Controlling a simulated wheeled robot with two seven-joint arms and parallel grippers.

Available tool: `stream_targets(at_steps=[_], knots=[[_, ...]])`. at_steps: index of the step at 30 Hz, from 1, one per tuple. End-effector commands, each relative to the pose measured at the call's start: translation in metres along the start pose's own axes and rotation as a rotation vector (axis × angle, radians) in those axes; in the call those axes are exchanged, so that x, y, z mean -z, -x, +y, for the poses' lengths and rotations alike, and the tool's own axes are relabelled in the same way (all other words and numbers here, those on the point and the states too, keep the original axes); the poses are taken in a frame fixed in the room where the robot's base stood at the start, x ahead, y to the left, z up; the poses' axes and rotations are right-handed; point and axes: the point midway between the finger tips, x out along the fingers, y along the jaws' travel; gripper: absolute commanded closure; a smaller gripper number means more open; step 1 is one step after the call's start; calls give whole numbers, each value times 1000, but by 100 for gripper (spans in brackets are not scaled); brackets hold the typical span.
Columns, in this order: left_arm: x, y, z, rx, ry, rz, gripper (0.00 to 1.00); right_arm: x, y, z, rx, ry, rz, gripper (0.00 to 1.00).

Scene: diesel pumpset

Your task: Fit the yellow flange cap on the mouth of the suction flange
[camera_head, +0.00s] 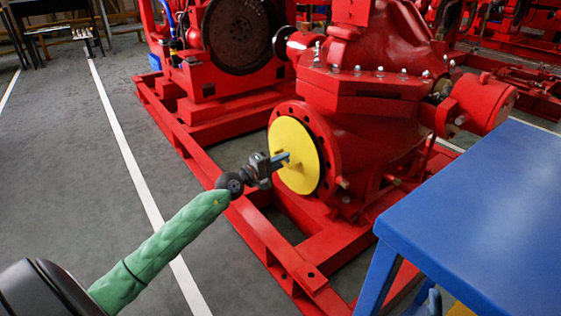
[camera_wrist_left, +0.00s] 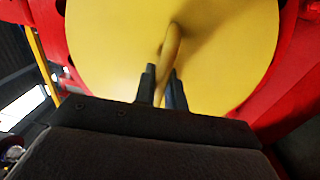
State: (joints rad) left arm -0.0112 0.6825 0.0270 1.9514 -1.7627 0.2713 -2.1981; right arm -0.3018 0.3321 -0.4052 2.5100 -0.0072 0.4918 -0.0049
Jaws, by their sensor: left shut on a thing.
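The yellow flange cap (camera_head: 294,140) is a round disc standing upright in front of the suction flange (camera_head: 331,151) of the red pump. It covers the flange mouth, and the red rim with bolt holes shows to its right. A thin dark edge lies between cap and rim; I cannot tell if the cap is fully seated. My left gripper (camera_head: 279,160) is shut on the handle at the cap's middle. In the left wrist view, the fingers (camera_wrist_left: 163,84) pinch the yellow handle (camera_wrist_left: 170,44), and the cap (camera_wrist_left: 115,50) fills most of the picture. My right gripper is not in view.
A blue table (camera_head: 490,215) stands at the right, close to the pump. The red base frame (camera_head: 262,235) runs below the flange. The engine with a dark flywheel (camera_head: 237,35) stands behind. Grey floor (camera_head: 70,170) at the left is clear.

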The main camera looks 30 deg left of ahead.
Motion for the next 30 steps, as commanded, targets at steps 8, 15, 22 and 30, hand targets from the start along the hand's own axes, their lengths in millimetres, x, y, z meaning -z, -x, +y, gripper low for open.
stream_targets(at_steps=[8, 15, 22, 30], knots=[[0, -5, 1, -1, 0, 0, 100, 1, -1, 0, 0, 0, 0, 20], [0, -10, 0, -2, 0, 0, 100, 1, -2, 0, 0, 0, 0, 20], [0, -13, 0, -1, 0, 0, 100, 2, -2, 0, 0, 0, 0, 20], [0, -18, 0, -2, -1, 0, 100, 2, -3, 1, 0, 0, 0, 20]])
